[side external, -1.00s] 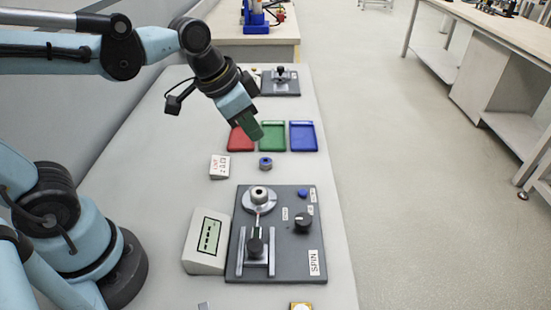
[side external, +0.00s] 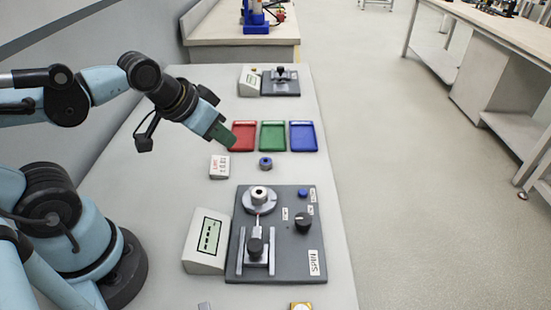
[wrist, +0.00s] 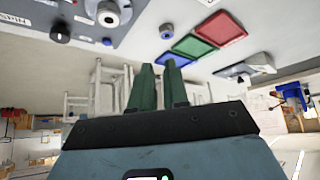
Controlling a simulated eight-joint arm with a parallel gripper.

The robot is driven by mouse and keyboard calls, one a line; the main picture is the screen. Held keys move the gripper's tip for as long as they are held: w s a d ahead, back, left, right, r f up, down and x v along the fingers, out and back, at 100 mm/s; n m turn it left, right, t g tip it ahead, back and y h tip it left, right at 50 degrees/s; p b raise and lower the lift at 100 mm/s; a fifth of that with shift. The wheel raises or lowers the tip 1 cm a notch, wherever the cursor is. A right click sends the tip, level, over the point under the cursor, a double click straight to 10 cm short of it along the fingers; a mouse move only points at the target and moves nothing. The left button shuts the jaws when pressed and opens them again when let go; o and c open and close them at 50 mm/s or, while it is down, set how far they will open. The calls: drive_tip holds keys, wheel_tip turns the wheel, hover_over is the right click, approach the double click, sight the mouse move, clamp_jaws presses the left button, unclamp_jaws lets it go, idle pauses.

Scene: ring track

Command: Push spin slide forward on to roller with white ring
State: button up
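The dark grey SPIN plate (side external: 290,262) lies on the bench in the side view, with its corner at the top of the wrist view (wrist: 75,35). Its slide, a black knob (side external: 255,246) between two light rails, sits at the plate's near end. The round roller (side external: 250,207) is at the far end, bearing a whitish ring (side external: 260,193); the ring also shows in the wrist view (wrist: 108,13). A thin rod lies between knob and roller. My gripper (side external: 231,143) is above the bench by the red tray, away from the plate. Its green fingers (wrist: 159,64) are slightly apart and empty.
A display box (side external: 205,245) stands left of the plate; a black dial (side external: 303,223) and blue button (side external: 303,193) are on it. Red (side external: 242,140), green (side external: 272,138) and blue (side external: 303,137) trays lie beyond. A small blue spool (side external: 265,163) and white label block (side external: 219,166) stand between.

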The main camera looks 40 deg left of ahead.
drive_tip(key=o, duration=0.7)
drive_tip(key=d+g, duration=0.1)
drive_tip(key=d, duration=0.1)
drive_tip(key=d+n, duration=0.1)
drive_tip(key=d, duration=0.1)
drive_tip(key=s+d+g+h, duration=0.1)
drive_tip(key=d, duration=0.1)
drive_tip(key=shift+d+r+n+g, duration=0.3)
drive_tip(key=shift+r+n, duration=0.05)
drive_tip(key=shift+n, duration=0.05)
drive_tip(key=r+n+g+y, duration=0.1)
drive_tip(key=r+n+g, duration=0.1)
drive_tip(key=n+g, duration=0.2)
hover_over(255, 245)
drive_tip(key=shift+f, duration=6.1)
clamp_jaws()
